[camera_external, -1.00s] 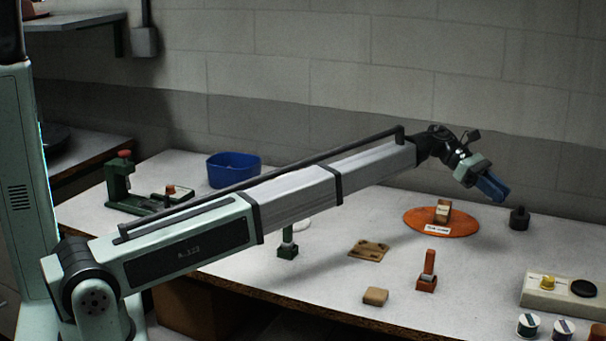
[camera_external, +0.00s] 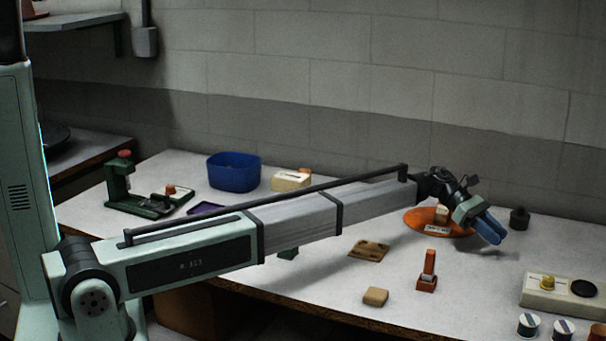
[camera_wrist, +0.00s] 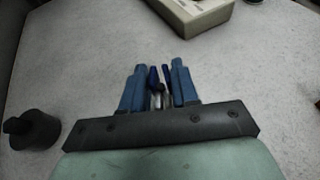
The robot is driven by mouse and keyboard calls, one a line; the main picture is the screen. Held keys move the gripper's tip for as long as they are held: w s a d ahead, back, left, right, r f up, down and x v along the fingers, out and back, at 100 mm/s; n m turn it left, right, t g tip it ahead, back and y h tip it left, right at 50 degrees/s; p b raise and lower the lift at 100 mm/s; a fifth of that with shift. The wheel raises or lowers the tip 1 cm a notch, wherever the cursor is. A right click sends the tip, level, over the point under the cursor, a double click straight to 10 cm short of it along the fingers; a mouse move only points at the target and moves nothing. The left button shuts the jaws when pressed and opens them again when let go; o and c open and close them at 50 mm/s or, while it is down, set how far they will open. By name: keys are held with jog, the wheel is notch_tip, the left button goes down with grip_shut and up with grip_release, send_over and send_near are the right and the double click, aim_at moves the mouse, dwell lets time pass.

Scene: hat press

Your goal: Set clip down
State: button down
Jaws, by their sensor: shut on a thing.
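My gripper (camera_external: 492,232) hangs low over the right part of the table, just right of the orange round mat. The wrist view shows its two blue fingers (camera_wrist: 158,82) shut on a small clip (camera_wrist: 154,78). The clip has dark blue parts and a pale, metallic-looking part between the fingertips. In the external view the fingers hide the clip. Bare grey tabletop (camera_wrist: 225,85) lies around the fingertips, but I cannot tell whether the clip touches it.
The orange mat (camera_external: 413,223) bears a small tan block, left of my gripper. A black knobbed weight (camera_external: 519,219) stands right of it and also shows in the wrist view (camera_wrist: 36,130). A cream control box (camera_external: 562,294) and several spools are at front right.

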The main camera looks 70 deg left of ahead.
aim_at(489, 256)
jog(key=shift+f, duration=2)
jog(key=shift+f, duration=0.1)
jog(key=c, duration=0.8)
grip_release()
jog(key=shift+c, duration=0.2)
jog(key=v, duration=1.2)
jog(key=shift+r, duration=0.2)
jog(key=shift+w, duration=0.1)
